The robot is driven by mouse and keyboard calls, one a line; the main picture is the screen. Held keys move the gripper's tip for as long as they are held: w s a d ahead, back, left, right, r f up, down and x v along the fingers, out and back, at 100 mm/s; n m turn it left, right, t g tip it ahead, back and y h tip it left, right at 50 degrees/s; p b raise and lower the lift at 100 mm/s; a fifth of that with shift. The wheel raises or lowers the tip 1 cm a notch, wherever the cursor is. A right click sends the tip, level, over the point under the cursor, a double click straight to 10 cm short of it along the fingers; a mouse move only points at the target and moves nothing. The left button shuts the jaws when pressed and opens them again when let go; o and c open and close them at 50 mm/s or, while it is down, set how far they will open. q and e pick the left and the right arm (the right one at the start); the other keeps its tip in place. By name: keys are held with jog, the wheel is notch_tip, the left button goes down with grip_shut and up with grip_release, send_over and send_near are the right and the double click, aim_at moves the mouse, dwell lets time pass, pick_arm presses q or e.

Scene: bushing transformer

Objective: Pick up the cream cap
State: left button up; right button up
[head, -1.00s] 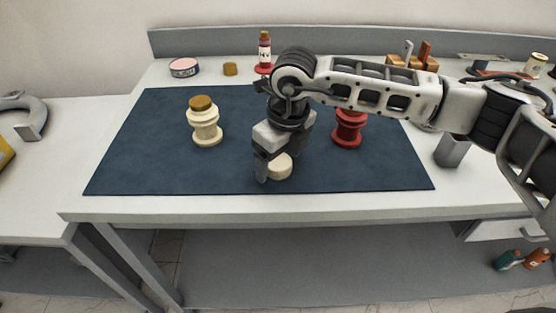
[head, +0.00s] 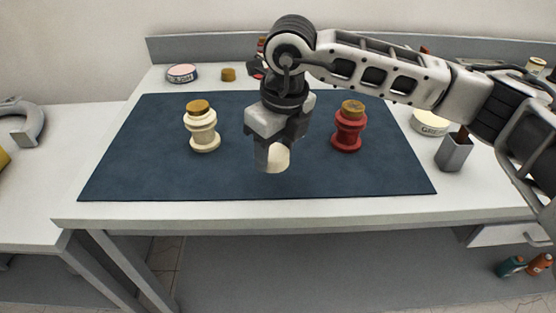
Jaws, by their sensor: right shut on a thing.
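The cream cap (head: 279,158) is between the fingers of my right gripper (head: 271,156), which is shut on it. The fingers hide part of the cap. The gripper points down over the middle of the dark blue mat (head: 230,178), and the cap appears held above it. A cream bushing (head: 202,133) with a brown top stands upright on the mat to the left. A red bushing (head: 347,132) with a brown top stands upright to the right. My left gripper is not in view.
At the back stand a round pink-topped tin (head: 182,74) and a small brown cylinder (head: 228,74). A round cream tin (head: 430,122) and a grey cup (head: 454,152) stand right of the mat.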

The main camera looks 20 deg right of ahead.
jog(key=s+a+r+b, duration=0.2)
jog(key=s+a+r, duration=0.5)
jog(key=s, duration=0.3)
jog(key=shift+s+a+r, duration=0.15)
jog(key=shift+r, duration=0.5)
